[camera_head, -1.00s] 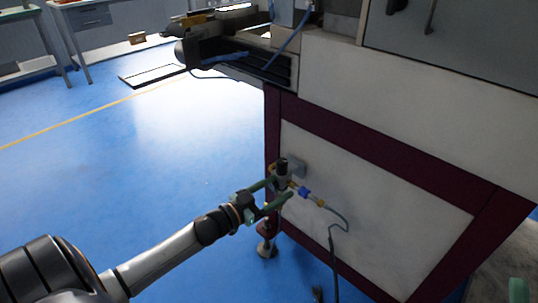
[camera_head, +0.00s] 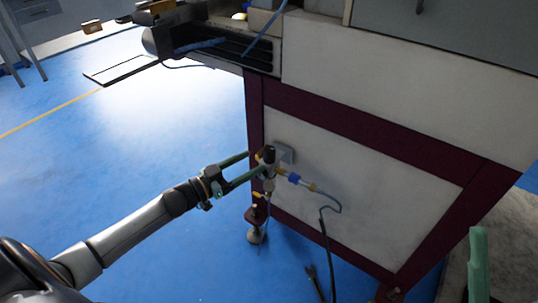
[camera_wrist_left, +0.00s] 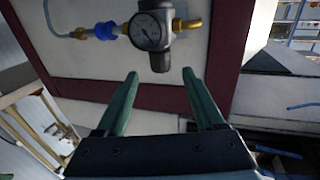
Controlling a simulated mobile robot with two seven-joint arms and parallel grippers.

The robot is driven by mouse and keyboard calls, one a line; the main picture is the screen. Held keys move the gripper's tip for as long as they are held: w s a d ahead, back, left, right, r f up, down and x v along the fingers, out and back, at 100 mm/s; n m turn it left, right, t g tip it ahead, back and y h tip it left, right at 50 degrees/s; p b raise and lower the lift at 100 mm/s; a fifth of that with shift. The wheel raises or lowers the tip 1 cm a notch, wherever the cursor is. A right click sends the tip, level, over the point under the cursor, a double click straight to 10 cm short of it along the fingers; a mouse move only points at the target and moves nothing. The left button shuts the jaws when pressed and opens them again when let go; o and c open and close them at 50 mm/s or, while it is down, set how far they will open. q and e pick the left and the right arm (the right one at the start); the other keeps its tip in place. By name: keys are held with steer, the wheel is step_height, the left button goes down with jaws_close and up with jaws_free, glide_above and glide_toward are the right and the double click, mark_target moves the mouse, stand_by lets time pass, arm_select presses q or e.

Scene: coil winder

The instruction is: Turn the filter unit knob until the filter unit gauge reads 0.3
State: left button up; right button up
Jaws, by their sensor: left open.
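The filter unit (camera_head: 269,170) is mounted on the white side panel of the machine, with its black knob (camera_head: 268,153) on top. In the left wrist view the knob (camera_wrist_left: 160,58) points down the picture, and the round gauge (camera_wrist_left: 147,31) faces the camera. The gauge's needle is too small to read. My left gripper (camera_head: 254,164) is open, with its green fingers pointing at the unit. In the wrist view its fingertips (camera_wrist_left: 160,74) lie either side of the knob, just short of it; contact does not show. One green finger of my right gripper (camera_head: 478,265) shows at lower right.
A blue fitting (camera_head: 294,178) and a grey hose (camera_head: 330,208) run right from the unit. The dark red frame (camera_head: 255,125) edges the panel. A machine foot (camera_head: 256,235) stands below. Blue floor (camera_head: 120,160) to the left is clear.

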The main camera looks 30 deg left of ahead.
mark_target(265, 155)
arm_select(q)
steer(key=b+x, duration=0.1)
steer(key=x, duration=0.4)
steer(key=shift+w+f, duration=0.1)
steer(key=shift+w, duration=0.1)
steer(key=shift+b+x, duration=0.5)
steer(key=shift+x, duration=0.5)
jaws_close()
